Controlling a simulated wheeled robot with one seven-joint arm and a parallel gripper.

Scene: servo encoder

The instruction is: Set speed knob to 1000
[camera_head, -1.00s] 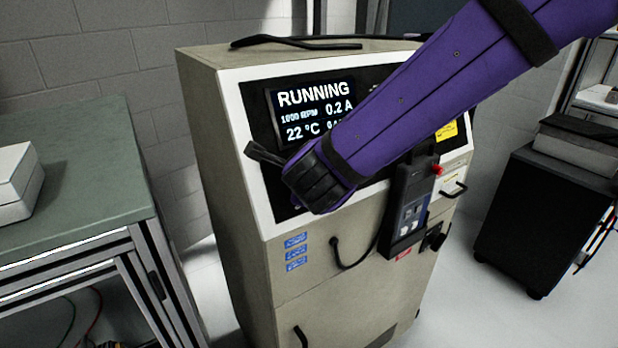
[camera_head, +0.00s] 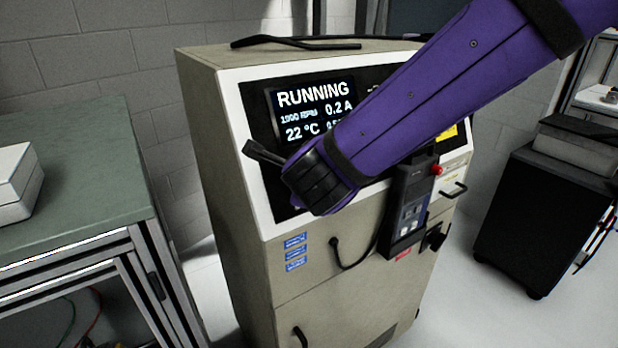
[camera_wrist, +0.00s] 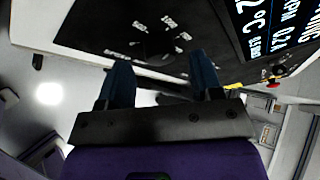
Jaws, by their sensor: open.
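My gripper (camera_wrist: 160,64) is open in the wrist view, its two dark blue fingers apart and nothing visibly held between them. Just beyond the fingertips is the dark speed dial (camera_wrist: 158,42) on the black panel, with white number marks around it. The knob's pointer is too dark to read. In the head view my purple arm and black wrist hide the knob. The display (camera_head: 315,108) above it reads RUNNING, 0.2 A and 22 °C. Its small RPM line is blurred and looks like 1000 or 1990.
A green-topped bench (camera_head: 85,180) stands at left. A black cart (camera_head: 540,215) stands at right. The floor between cabinet and cart is clear.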

